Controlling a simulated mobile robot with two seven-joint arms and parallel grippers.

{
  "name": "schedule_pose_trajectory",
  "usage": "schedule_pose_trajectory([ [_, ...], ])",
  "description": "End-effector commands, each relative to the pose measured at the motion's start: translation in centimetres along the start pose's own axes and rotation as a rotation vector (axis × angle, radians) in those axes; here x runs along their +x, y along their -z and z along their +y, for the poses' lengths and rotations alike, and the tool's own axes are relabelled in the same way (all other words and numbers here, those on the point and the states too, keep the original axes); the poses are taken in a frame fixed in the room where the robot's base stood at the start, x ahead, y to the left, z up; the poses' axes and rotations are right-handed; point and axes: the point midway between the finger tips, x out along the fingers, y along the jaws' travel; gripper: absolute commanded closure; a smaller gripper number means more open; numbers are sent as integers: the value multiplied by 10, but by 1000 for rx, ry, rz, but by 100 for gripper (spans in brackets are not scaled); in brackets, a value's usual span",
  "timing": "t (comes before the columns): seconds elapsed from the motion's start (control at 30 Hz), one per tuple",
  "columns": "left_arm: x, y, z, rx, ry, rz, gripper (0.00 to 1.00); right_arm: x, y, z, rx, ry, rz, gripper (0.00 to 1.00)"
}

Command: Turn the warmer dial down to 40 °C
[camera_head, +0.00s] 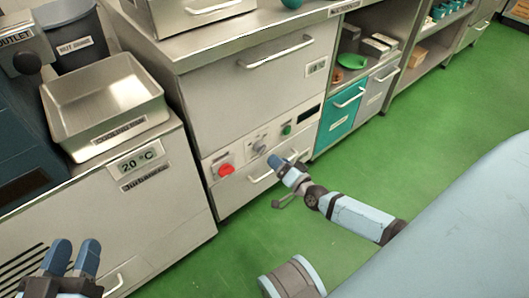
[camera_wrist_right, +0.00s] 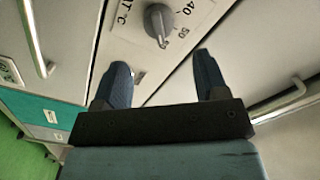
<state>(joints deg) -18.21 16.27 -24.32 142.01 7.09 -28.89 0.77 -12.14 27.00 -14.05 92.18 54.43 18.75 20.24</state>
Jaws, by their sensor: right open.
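The warmer dial (camera_head: 259,147) is a grey knob on the light front panel of the steel cabinet. In the right wrist view the dial (camera_wrist_right: 158,22) has a scale with 40 and 50 on its right side. Its narrow end points toward the bottom of that picture, seemingly past the 50 rather than at the 40. My right gripper (camera_wrist_right: 160,78) is open and empty, fingers facing the panel, apart from the dial. It also shows in the head view (camera_head: 280,165), below and right of the dial.
A red button (camera_head: 226,170) and a green button (camera_head: 287,130) flank the dial. A drawer handle (camera_head: 272,172) runs below the panel. A steel tray (camera_head: 105,95) sits on the left counter above a 20 °C display (camera_head: 136,160). The green floor (camera_head: 440,130) is open at right.

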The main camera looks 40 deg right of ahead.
Motion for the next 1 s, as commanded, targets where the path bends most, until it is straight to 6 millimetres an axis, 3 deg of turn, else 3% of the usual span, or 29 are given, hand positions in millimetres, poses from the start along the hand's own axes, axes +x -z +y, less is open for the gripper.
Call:
schedule_pose_trajectory([
  [0.1, 2, -3, -5, 55, 2, 32, 61, 28, -2, 2, 1, 3, 3, 33],
  [0.33, 5, 0, -11, 135, 7, 73, 61, 64, -1, 2, 1, 1, 2, 33],
  [0.5, 6, 2, -12, 160, 11, 89, 61, 75, -1, 1, -1, 0, 0, 33],
  [0.8, 6, 6, -13, 169, 10, 101, 61, 76, 0, 0, -1, -1, 0, 33],
  [1.0, 6, 5, -13, 169, 9, 96, 61, 76, 0, 0, -1, -1, 0, 79],
])
